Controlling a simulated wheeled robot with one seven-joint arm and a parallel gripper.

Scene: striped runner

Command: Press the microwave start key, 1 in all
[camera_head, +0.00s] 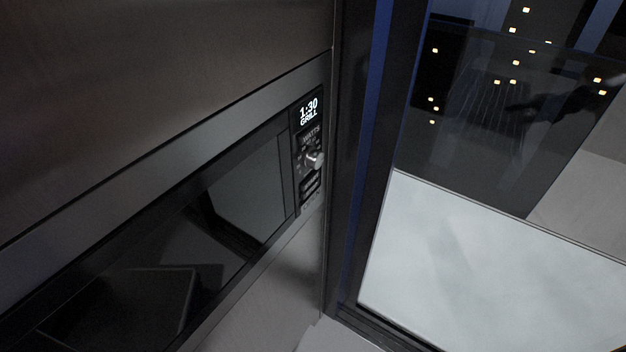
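The microwave (235,200) is built into a dark cabinet wall on the left, with a long dark glass door. Its narrow control panel is at the right end, next to the window frame. The microwave door looks shut. My gripper is not in view.
A tall dark window frame (365,150) stands close to the right of the control panel. Beyond the glass are a pale floor (480,270) and a dark building with small lights. The space in front of the panel looks clear.

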